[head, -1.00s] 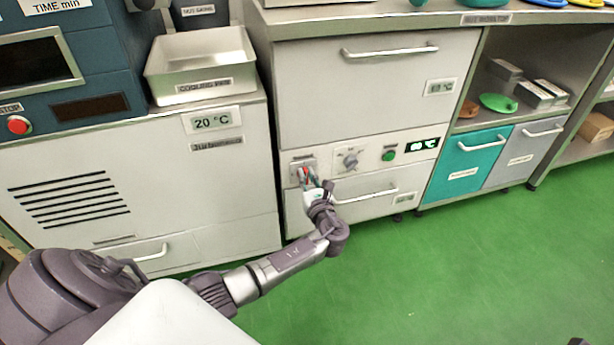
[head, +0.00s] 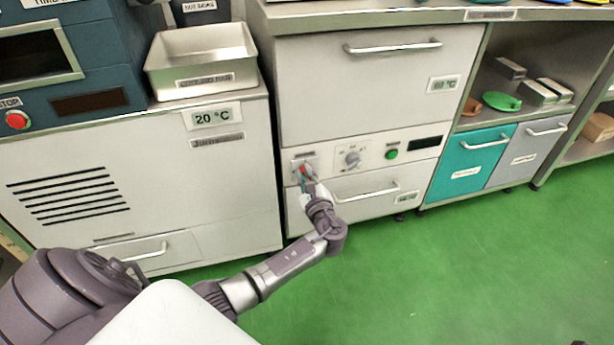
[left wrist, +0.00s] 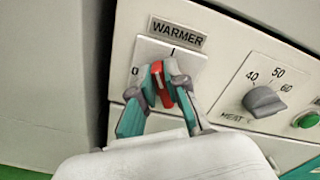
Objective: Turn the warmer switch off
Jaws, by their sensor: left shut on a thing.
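The warmer switch (left wrist: 157,72) is a red handle on a pale plate under the WARMER label (left wrist: 177,31) in the left wrist view. The plate has a 0 mark at left and an I mark at top. The red handle leans a little left of the I mark; its exact setting is partly hidden by the fingers. My left gripper (left wrist: 165,88) is shut on it, with teal-and-grey fingers on both sides. In the head view, my left gripper (head: 308,179) is at the cabinet's control panel. The panel display (head: 425,143) is dark. My right gripper is not in view.
A grey temperature dial (left wrist: 263,101) and a green button (left wrist: 306,120) sit right of the switch. A drawer handle (head: 366,193) is below the panel. A cooling pan (head: 204,62) stands on the left cabinet. The green floor (head: 450,270) in front is clear.

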